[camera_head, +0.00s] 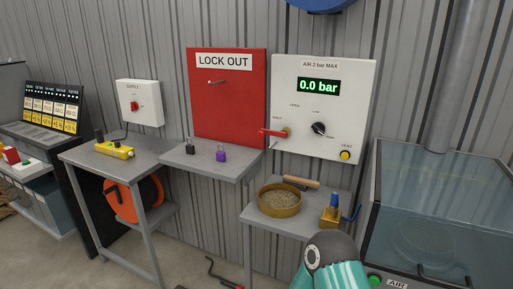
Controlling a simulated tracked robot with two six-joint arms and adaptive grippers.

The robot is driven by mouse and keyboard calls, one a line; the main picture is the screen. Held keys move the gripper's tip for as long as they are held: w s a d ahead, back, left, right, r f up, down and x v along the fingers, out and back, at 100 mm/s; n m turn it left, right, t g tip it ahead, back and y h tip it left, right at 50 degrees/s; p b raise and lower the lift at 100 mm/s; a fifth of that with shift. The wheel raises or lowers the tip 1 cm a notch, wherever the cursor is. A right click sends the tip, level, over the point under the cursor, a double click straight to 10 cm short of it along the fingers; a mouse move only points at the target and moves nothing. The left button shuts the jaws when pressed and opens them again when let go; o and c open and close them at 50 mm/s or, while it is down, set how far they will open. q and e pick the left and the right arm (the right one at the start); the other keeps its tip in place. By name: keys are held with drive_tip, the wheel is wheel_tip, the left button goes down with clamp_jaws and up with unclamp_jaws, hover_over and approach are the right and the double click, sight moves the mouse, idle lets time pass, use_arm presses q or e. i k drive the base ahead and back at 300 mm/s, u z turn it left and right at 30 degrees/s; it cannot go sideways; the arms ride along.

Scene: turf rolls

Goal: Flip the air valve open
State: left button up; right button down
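The air valve's red lever (271,132) is on the lower left of the white air panel (350,110). The lever lies roughly level and points left, below the word SHUT; the word OPEN is higher on the panel. A brass fitting (287,133) is at the lever's right end. The panel's green display (319,86) reads 0.0 bar. Part of one of my arms, grey and teal, rises at the bottom edge right of centre. Neither gripper shows.
A black knob (318,128) and a yellow VENT button (345,155) are on the panel. The red LOCK OUT board (228,110) stands left of it, above a grey shelf with two padlocks. A sieve (280,202) and brass tool (331,212) occupy the table (265,222) below.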

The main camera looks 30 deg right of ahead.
sight(261, 133)
drive_tip(key=z, duration=0.15)
drive_tip(key=i, duration=0.95)
drive_tip(key=u, duration=0.1)
